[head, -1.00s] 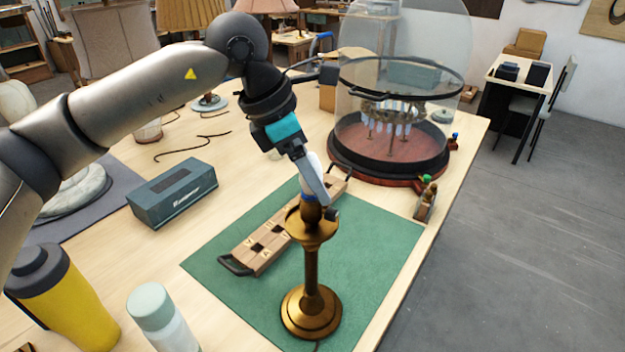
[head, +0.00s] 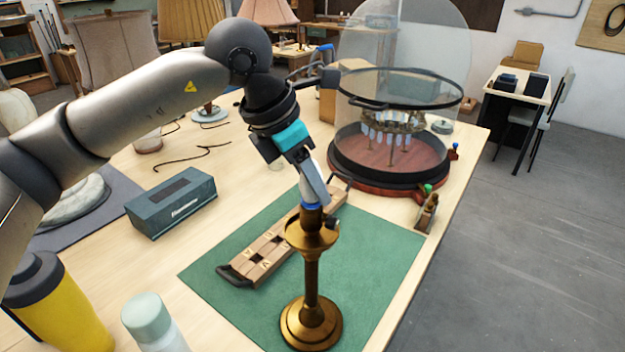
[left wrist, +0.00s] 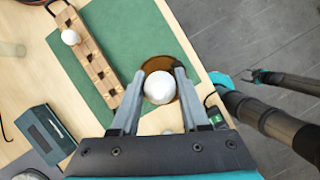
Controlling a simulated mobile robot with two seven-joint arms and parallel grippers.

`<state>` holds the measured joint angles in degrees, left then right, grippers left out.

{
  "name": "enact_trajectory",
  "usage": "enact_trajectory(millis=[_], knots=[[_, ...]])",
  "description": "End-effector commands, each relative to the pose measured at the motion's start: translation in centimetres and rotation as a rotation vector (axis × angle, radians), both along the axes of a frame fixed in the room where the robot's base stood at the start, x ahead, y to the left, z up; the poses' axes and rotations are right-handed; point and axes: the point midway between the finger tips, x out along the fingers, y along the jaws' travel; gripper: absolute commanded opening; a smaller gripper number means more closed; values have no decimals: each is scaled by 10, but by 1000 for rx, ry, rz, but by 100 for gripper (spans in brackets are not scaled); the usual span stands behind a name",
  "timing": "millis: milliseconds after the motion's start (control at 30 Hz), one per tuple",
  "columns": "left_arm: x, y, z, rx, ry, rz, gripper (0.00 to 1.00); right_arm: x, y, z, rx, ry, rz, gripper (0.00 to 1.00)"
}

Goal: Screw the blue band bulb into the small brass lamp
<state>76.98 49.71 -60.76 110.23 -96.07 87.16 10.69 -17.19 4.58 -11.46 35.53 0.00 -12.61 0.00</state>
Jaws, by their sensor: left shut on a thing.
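The small brass lamp (head: 311,275) stands upright on the green mat, with a round base and a wide cup. The blue band bulb (head: 310,206) is upright above the lamp's socket; its blue band meets the brass, and how deep it sits is hidden. My left gripper (head: 314,187) is shut on the bulb from above. In the left wrist view, the white bulb (left wrist: 158,90) is between its fingers, over the lamp's brass cup (left wrist: 163,66).
A wooden bulb block (head: 262,252) lies behind and left of the lamp; it holds a white bulb (left wrist: 71,37). A glass-covered round stand (head: 390,155) is at the back right. A teal box (head: 172,203) and bottles (head: 152,322) stand left. The mat's (head: 375,262) right part is clear.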

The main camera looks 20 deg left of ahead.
Motion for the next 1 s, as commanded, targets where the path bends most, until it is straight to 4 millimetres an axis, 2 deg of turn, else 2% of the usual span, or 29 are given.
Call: enact_trajectory(millis=[33, 233, 467, 1000], knots=[[0, 0, 0, 0, 0, 0, 22, 0, 0, 0, 0, 0, 0, 74], [0, 0, 0, 1, 1, 0, 0, 0, 0, 0, 0, 0, 0, 74], [0, 0, 0, 1, 2, -62, 0, 0, 0, 0, 0, 0, 0, 74], [-1, 0, 0, -1, 3, -560, 0, 0, 0, 8, 0, 0, 0, 74]])
